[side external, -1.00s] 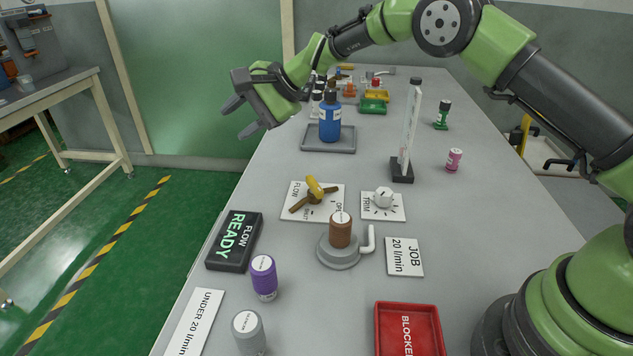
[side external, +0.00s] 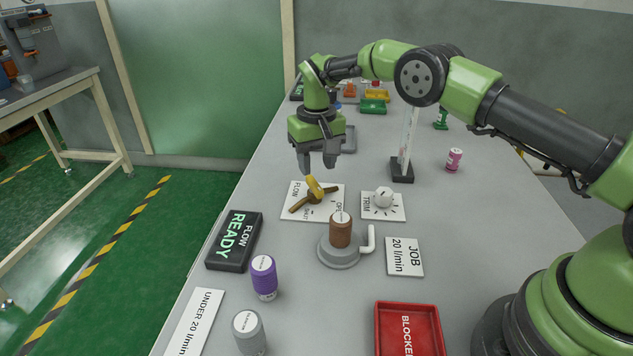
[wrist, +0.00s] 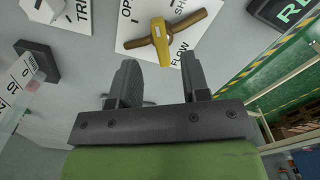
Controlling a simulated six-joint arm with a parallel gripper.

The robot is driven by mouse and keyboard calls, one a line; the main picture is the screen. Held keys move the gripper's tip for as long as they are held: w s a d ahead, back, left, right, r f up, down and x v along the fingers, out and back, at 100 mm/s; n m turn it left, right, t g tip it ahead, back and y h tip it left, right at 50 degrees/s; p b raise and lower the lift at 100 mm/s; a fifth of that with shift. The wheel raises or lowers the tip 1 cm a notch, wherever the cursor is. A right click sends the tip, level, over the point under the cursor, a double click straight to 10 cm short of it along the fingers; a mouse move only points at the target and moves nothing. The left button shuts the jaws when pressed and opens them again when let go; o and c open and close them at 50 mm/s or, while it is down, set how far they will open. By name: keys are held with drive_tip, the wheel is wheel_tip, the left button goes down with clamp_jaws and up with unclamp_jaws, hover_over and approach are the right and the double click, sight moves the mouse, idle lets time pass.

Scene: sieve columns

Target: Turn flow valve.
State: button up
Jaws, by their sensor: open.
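The flow valve is a yellow handle (side external: 314,188) on a brown crosspiece, mounted on a white plate (side external: 329,212) marked FLOW, with OPEN and what looks like SHUT. In the wrist view the yellow handle (wrist: 161,42) points toward my gripper, and the brown bar (wrist: 190,22) runs across under it. My gripper (side external: 316,167) points down just behind and above the handle. Its jaws (wrist: 157,80) are open and empty, and the handle's near end lies ahead of the gap between them. I see no contact.
The TRIM knob (side external: 383,197) sits right of the valve. The FLOW READY display (side external: 234,241) is at the left. An upright gauge (side external: 407,143) stands behind right. A red BLOCKED tray (side external: 408,309) lies in front.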

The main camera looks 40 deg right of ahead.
sight(317, 185)
wheel_tip(317, 185, down, 5)
drive_tip(key=shift+f, duration=0.15)
clamp_jaws()
